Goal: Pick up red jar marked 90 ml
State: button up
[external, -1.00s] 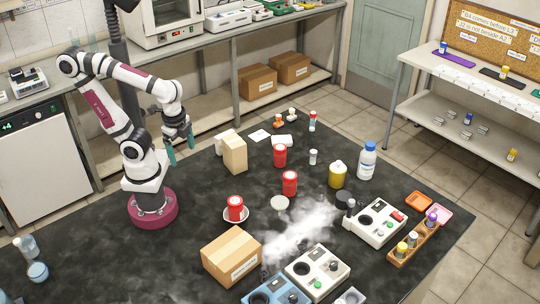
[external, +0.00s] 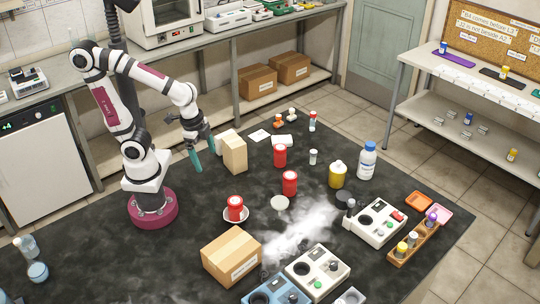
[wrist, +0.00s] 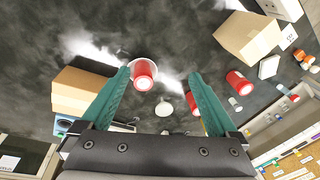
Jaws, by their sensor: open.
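Three red jars with white labels stand on the dark bench; the labels are too small to read, so I cannot tell which is marked 90 ml. In the external view one red jar (external: 235,208) stands on a white saucer (external: 226,216), one (external: 289,183) is at the middle, and one (external: 280,156) is farther back. My gripper (external: 204,152) is open and empty, above the bench, left of the tall carton and apart from every jar. In the wrist view the saucer jar (wrist: 143,76) shows between the fingers (wrist: 160,76); another jar (wrist: 192,104) is partly hidden by the right finger.
A tall carton (external: 234,154) stands close to the right of my gripper. A large cardboard box (external: 232,255) lies in front of the saucer jar. White vapour (external: 300,231) spreads over the middle. A yellow bottle (external: 337,175) and instruments (external: 318,270) are to the right.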

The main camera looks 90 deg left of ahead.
jog(key=w+a+f+n+t, duration=0.2)
jog(key=w+a, duration=0.2)
jog(key=w, duration=0.3)
jog(key=w+a+f+n+t, duration=0.2)
jog(key=w+a, duration=0.1)
jog(key=w, duration=0.5)
jog(key=n+t+y, duration=0.5)
jog(key=n+y, duration=0.1)
jog(key=n, duration=0.1)
send_over(281, 147)
notch_tip(281, 147, down, 5)
jog(key=shift+f, duration=0.1)
jog(key=shift+y, duration=0.3)
notch_tip(281, 147, down, 6)
jog(key=shift+s+a+r, duration=0.1)
jog(key=shift+a, duration=0.05)
jog(key=x, duration=0.2)
jog(key=shift+w+f, duration=0.2)
jog(key=shift+f, duration=0.2)
jog(key=shift+w+a+f, duration=0.1)
jog(key=shift+w+a, duration=0.1)
jog(key=shift+a, duration=0.05)
grip_shut()
